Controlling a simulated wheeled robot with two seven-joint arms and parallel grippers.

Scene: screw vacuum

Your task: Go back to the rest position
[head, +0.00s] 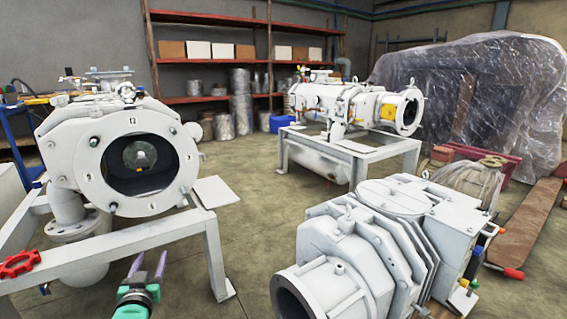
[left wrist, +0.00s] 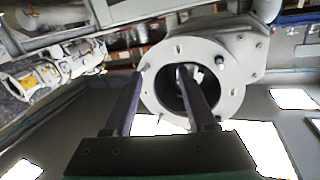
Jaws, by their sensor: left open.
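My left gripper (head: 149,266) is at the bottom of the head view, in front of the large white pump on the left. Its two purple fingers are apart with nothing between them. In the left wrist view the open fingers (left wrist: 162,75) point toward the round flange (left wrist: 235,60) of a white machine, with its dark opening behind them. In the head view the left pump's numbered flange (head: 95,170) has a dark round opening with a part inside. My right gripper is not in view.
A white frame (head: 213,255) carries the left pump, with a red handwheel (head: 20,264) at its side. A grey-white pump (head: 345,245) fills the front right. Another pump (head: 335,100) stands on a frame behind. Open floor (head: 240,185) lies between them.

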